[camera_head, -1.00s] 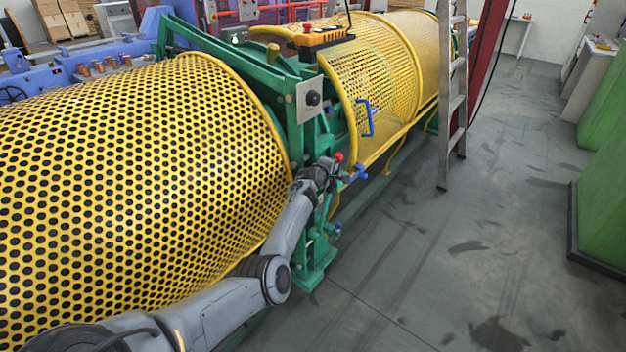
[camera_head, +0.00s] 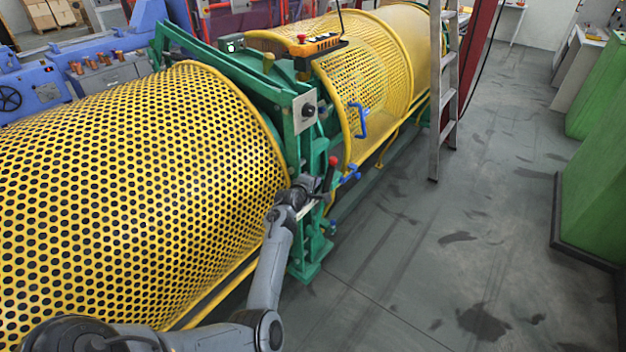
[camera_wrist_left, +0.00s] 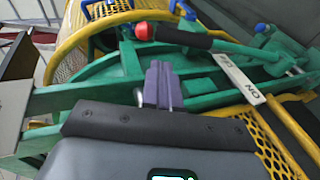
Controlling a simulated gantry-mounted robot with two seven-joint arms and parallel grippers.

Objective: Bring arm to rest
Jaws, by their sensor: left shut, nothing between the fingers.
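My left arm reaches in from the bottom left of the head view. Its left gripper (camera_head: 306,188) is beside the green frame (camera_head: 306,155) of the strander, close to a black lever with a red knob (camera_head: 333,160). In the left wrist view the shut, empty fingers (camera_wrist_left: 161,82) point at the green frame. The red knob (camera_wrist_left: 143,30) and its black handle (camera_wrist_left: 182,38) lie just beyond the fingertips, and a gap seems to separate them. A white "ON" label plate (camera_wrist_left: 238,78) is to the right. My right gripper is not in view.
A yellow perforated guard (camera_head: 130,190) fills the left, close beside my arm. Another yellow guard (camera_head: 370,75) with a blue handle (camera_head: 361,122) stands beyond the frame. A ladder (camera_head: 443,95) leans at the upper right. The grey floor (camera_head: 450,250) at right is open.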

